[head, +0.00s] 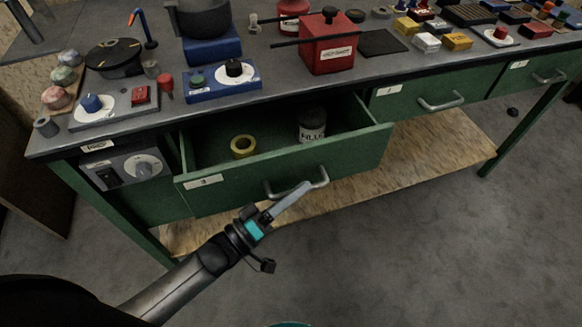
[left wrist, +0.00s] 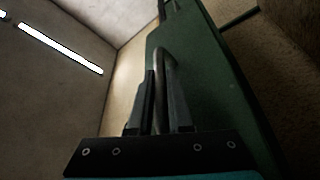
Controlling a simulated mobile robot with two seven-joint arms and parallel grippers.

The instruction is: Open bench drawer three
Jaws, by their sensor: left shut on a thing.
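The green drawer (head: 230,190), labelled 3, is pulled out from the bench. Inside it are a yellow tape ring (head: 243,147) and a tin (head: 312,125). My left gripper (head: 305,187) is at the drawer's metal handle (head: 321,178). In the left wrist view the fingers (left wrist: 159,115) are shut around the handle (left wrist: 162,62), with the green drawer front (left wrist: 205,75) to the right. The fingers hide part of the handle. My right gripper is in neither view.
The bench top (head: 300,85) carries a red box (head: 328,45), a blue control box (head: 222,82) and several small parts. Two shut drawers with handles (head: 441,102) lie to the right. A wooden lower shelf (head: 440,150) is under the bench. The floor (head: 430,250) in front is clear.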

